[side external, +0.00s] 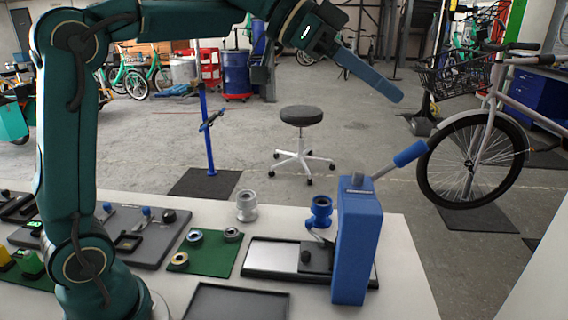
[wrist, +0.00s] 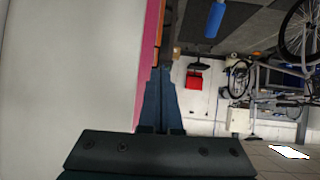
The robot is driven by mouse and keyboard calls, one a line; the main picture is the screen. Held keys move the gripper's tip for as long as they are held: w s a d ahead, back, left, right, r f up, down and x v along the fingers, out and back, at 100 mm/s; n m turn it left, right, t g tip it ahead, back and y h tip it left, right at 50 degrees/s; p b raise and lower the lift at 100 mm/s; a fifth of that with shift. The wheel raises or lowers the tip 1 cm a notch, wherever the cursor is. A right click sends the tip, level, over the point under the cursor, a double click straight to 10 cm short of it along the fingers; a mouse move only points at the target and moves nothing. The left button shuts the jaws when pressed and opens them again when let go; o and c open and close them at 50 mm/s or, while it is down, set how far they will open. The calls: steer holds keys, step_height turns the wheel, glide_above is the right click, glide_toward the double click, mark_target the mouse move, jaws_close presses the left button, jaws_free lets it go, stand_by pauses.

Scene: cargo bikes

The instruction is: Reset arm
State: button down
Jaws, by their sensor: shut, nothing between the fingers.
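My gripper (side external: 400,97) is raised at the upper right in the side view, with its blue fingers pointing right and slightly down. The fingers lie together and hold nothing. They also show closed in the wrist view (wrist: 159,75), pointing up the picture. My gripper is above and behind the blue press (side external: 357,245) on the white table and touches nothing. The press has a lever with a blue handle (side external: 410,153) angled up to the right, below the fingertips.
On the table (side external: 405,290) are a green mat (side external: 215,255) with metal rings, a silver fitting (side external: 246,205), a blue fitting (side external: 320,210) and a dark tray (side external: 238,302). A stool (side external: 301,116) and a bike (side external: 475,150) stand behind on the floor. The air around my gripper looks clear.

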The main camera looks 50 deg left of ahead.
steer(key=s+a+f+n+y, duration=0.1)
steer(key=s+f+n+y, duration=0.4)
steer(key=s, duration=0.7)
steer(key=s+a+f+n+g+y, duration=0.1)
steer(key=s+a+f+n+y, duration=0.1)
steer(key=f, duration=0.4)
steer(key=s+a+f+n+y, duration=0.2)
steer(key=s+a+f, duration=0.3)
steer(key=s+f, duration=0.1)
steer(key=shift+s+a+f+n+g, duration=0.3)
steer(key=shift+s+f+n+g, duration=0.05)
steer(key=shift+f+n+g, duration=0.05)
